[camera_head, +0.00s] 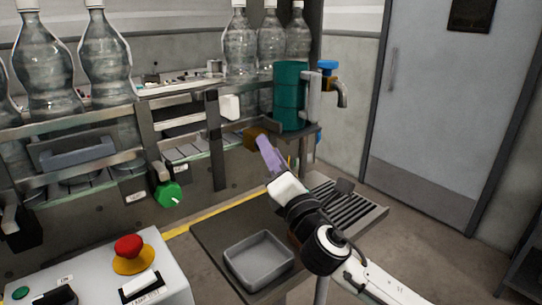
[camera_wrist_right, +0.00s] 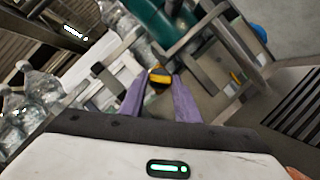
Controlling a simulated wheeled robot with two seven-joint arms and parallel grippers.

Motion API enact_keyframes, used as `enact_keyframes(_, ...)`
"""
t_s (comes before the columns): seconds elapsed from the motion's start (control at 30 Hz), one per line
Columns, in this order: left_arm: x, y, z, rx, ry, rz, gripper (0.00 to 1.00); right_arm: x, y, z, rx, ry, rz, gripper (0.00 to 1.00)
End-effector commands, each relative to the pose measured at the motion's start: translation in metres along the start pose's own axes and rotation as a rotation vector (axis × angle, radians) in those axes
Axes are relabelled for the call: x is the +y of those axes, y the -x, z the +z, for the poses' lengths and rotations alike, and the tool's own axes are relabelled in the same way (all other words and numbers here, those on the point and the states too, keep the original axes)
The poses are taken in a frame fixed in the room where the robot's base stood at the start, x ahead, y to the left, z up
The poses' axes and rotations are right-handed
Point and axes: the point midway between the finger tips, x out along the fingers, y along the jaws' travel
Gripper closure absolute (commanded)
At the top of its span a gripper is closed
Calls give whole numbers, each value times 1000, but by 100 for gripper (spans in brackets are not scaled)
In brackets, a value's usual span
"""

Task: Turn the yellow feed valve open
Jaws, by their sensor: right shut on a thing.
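The yellow feed valve (camera_head: 254,134) is a small, shadowed brown-yellow knob on the machine's front, left of the green reel. My right gripper (camera_head: 264,143) reaches it with its purple fingers and is shut on it. In the right wrist view the valve (camera_wrist_right: 160,76) shows as a yellow and dark knob between the tips of my right gripper (camera_wrist_right: 159,88). The fingers hide part of the valve, and I cannot tell how far it is turned. My left gripper is not in view.
A green valve (camera_head: 168,194) is on the machine's front, to the left. A teal reel (camera_head: 290,97) and a tap with a blue handle (camera_head: 328,67) stand just right. A grey tray (camera_head: 258,261) and a red button (camera_head: 129,247) are below. Large bottles (camera_head: 106,62) stand behind rails.

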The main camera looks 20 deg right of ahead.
Motion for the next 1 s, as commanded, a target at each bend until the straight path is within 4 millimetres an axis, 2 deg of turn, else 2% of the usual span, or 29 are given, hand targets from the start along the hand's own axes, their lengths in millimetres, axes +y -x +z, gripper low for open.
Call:
enact_keyframes(0.5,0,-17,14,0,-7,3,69,-8,0,-1,1,444,181,93)
enact_keyframes(1.0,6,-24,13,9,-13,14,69,-8,-1,2,1,680,280,93)
